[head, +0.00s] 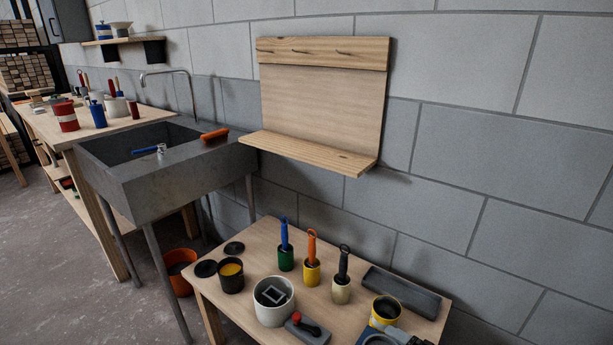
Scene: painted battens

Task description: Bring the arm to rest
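Neither of my arms nor grippers can be made out in the head view. A low wooden table (232,312) stands in front. On it stand three brushes upright in small pots: a blue-handled one in a green pot (286,260), an orange-handled one in a yellow pot (311,274), and a black-handled one in a cream pot (341,291). A wooden wall board (322,98) with three pegs and a shelf ledge (308,153) hangs behind. No brush hangs on the pegs. A grey and blue object (384,338) is cut off at the bottom edge; I cannot tell what it is.
The table also holds a white pot (273,314), a dark tin of yellow paint (231,284), a red-knobbed grey block (307,328), a yellow tin (384,311) and a dark tray (401,293). A grey sink (150,187) stands left, an orange bucket (178,284) below.

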